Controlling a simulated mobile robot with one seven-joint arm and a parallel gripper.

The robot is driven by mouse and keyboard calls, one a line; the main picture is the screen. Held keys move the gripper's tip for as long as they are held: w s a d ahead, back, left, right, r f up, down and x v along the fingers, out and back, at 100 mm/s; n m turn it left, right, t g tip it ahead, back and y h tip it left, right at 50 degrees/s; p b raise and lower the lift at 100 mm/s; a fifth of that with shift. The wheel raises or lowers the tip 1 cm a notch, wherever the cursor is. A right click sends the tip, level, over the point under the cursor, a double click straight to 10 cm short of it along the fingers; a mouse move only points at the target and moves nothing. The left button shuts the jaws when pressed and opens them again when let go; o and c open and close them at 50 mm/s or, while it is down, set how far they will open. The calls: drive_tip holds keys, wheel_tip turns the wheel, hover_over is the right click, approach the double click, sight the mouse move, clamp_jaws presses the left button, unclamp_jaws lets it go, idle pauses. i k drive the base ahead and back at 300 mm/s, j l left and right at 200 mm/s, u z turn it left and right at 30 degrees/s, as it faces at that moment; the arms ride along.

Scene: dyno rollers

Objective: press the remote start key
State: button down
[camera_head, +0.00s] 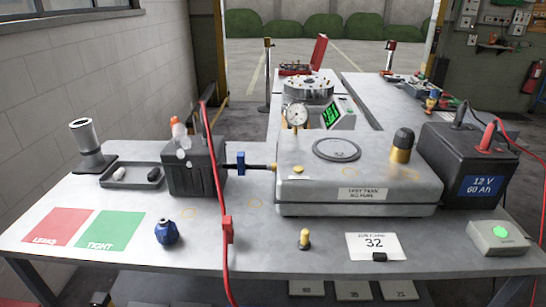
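A grey box (490,242) with a lit round green button (500,232) sits at the front right corner of the near bench. It looks like the remote start key, but I can read no label on it. Nothing covers or touches the button. My gripper is not in view, so I cannot tell its place or whether it is open.
A black 12 V battery (450,160) with a red clamp stands behind the box. A "32" card (374,243) with a small black piece lies to its left. A grey tank (360,188) fills mid-bench. A red cable (220,185) hangs across the left-centre.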

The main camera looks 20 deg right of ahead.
sight(499, 231)
drive_tip(key=z, duration=1.8)
